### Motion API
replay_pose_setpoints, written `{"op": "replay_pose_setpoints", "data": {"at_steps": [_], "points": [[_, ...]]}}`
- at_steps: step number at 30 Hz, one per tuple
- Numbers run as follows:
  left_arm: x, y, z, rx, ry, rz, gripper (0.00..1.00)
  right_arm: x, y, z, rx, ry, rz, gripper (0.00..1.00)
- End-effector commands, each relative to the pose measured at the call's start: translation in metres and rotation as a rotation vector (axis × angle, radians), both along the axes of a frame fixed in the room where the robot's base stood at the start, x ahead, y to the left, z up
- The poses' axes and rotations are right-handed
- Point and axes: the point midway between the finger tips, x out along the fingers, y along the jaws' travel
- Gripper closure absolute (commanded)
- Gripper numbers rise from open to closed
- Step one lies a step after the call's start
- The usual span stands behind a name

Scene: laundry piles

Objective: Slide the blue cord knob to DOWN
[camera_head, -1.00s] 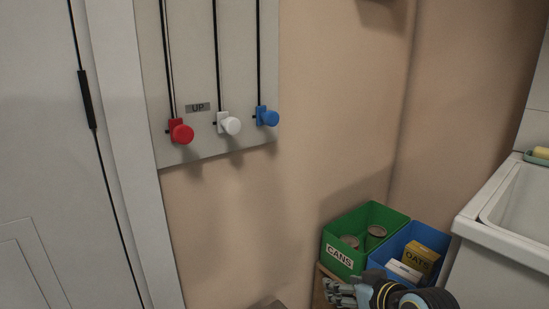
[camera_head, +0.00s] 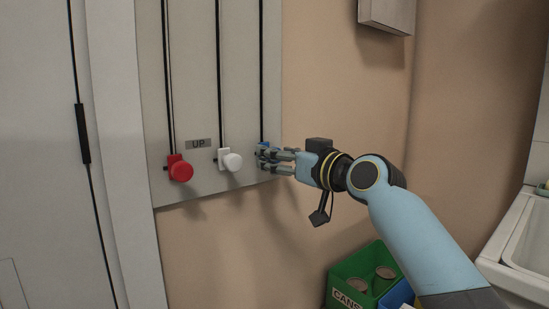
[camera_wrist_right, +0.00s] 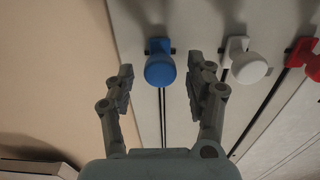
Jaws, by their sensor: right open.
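The blue cord knob (camera_wrist_right: 160,68) sits on its black cord track at the board's edge. In the head view my right gripper (camera_head: 270,157) covers most of the blue knob (camera_head: 265,145). My left gripper is not in view.
A white knob (camera_head: 230,160) and a red knob (camera_head: 180,168) sit on parallel tracks left of the blue one. A green CANS bin (camera_head: 345,283) stands below my right arm. A white basin (camera_head: 525,240) is at the right. Bare wall lies below the board.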

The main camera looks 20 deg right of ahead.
Motion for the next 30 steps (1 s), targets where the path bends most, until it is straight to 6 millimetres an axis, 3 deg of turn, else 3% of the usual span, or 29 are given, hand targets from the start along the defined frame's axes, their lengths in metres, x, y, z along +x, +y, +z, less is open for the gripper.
{"op": "replay_pose_setpoints", "data": {"at_steps": [4, 14, 26, 30], "points": [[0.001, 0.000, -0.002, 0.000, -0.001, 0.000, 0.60, 0.013, 0.005, -0.001, 0.001, 0.000, 0.000, 0.45], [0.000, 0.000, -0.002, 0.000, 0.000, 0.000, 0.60, 0.016, 0.006, 0.000, 0.000, 0.000, 0.000, 0.46], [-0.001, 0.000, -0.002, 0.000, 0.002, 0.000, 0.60, 0.016, 0.006, -0.001, 0.000, 0.001, 0.000, 0.99], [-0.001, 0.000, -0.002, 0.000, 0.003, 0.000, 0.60, 0.016, 0.006, -0.002, 0.000, 0.003, 0.000, 1.00]]}}
